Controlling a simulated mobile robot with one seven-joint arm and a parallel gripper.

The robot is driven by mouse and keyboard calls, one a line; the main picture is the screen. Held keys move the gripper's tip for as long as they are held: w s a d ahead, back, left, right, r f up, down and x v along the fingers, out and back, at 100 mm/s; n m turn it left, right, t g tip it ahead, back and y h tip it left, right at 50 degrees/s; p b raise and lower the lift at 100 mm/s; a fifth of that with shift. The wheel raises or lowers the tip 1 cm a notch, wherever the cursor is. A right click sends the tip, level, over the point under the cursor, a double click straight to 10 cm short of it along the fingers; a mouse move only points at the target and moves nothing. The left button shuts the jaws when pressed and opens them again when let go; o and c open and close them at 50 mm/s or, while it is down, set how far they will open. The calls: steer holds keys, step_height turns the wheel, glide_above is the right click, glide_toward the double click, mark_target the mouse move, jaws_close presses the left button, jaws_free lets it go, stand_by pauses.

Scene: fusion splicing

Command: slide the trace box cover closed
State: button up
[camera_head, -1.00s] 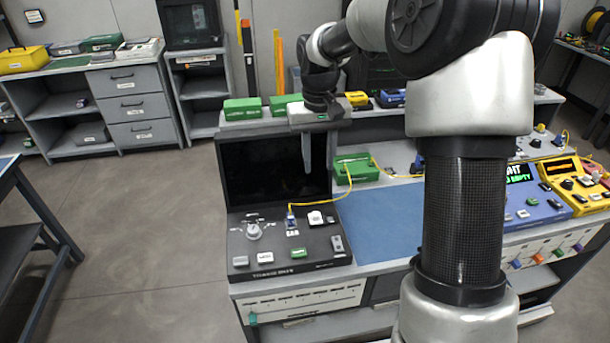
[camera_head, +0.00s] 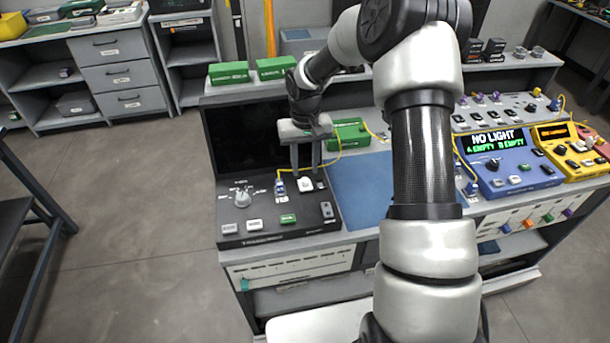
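The black console (camera_head: 250,213), which looks like the trace box, stands at the left of the bench with a dark upright screen (camera_head: 245,140). Its panel bears a grey knob (camera_head: 242,197), a blue plug (camera_head: 280,187) on a yellow fibre and a small white piece (camera_head: 305,184), possibly the cover. My gripper (camera_head: 306,172) points down just above the white piece. Its two fingers are apart, and nothing shows between them. I cannot tell whether a fingertip touches the piece.
Small white and green buttons (camera_head: 288,218) and a grey switch (camera_head: 326,210) line the panel's front. A green box (camera_head: 348,133) stands behind right. A blue mat (camera_head: 358,188) is bare beside the console. Blue (camera_head: 515,175) and yellow (camera_head: 570,160) instruments stand further right.

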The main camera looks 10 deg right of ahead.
mark_target(305, 179)
steer(key=shift+f, duration=2.15)
steer(key=shift+c, duration=0.5)
